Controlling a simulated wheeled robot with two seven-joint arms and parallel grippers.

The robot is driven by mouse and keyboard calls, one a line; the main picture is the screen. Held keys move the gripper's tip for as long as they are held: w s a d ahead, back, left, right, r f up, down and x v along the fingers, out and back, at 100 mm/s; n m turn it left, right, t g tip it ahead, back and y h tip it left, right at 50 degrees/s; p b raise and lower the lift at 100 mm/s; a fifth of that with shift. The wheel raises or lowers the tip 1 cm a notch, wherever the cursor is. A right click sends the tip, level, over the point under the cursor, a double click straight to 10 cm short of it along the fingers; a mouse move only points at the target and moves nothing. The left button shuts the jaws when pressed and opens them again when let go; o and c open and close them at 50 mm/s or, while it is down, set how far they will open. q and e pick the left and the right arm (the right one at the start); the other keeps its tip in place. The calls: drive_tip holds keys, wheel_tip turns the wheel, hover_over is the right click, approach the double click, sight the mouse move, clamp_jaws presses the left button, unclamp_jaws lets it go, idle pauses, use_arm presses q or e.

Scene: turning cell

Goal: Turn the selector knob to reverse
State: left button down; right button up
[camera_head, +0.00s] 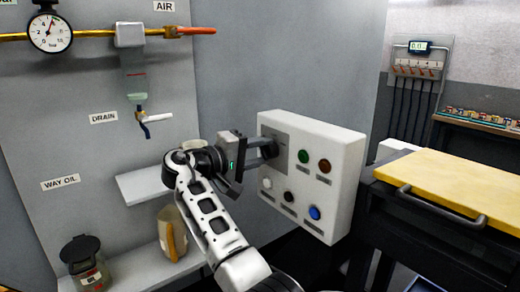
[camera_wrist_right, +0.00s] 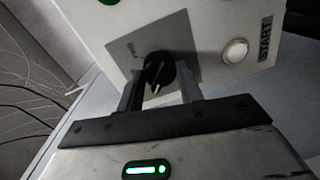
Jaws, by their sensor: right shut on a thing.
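The selector knob (camera_wrist_right: 157,73) is black and round with a pale pointer mark. It sits on a grey plate (camera_wrist_right: 183,42) on the white control box (camera_head: 338,150). In the wrist view my right gripper (camera_wrist_right: 160,88) has one finger on each side of the knob and is shut on it. The printing on the plate is too small and dark to read fully. My left gripper is not in view.
The box also carries a green button (camera_head: 303,156), a red-brown button (camera_head: 324,166), a blue button (camera_head: 314,213) and a white button (camera_head: 267,184). A yellow-topped cart (camera_head: 450,180) stands at right.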

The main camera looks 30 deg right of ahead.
drive_tip(key=shift+n, duration=0.3)
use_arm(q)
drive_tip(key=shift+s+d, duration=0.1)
use_arm(e)
drive_tip(key=o, duration=1)
use_arm(q)
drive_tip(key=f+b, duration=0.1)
drive_tip(key=b, duration=0.1)
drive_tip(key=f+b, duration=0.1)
drive_tip(key=b, duration=0.1)
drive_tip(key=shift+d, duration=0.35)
use_arm(e)
drive_tip(key=a, duration=1)
drive_tip(key=s+a+r, duration=0.1)
drive_tip(key=a, duration=0.5)
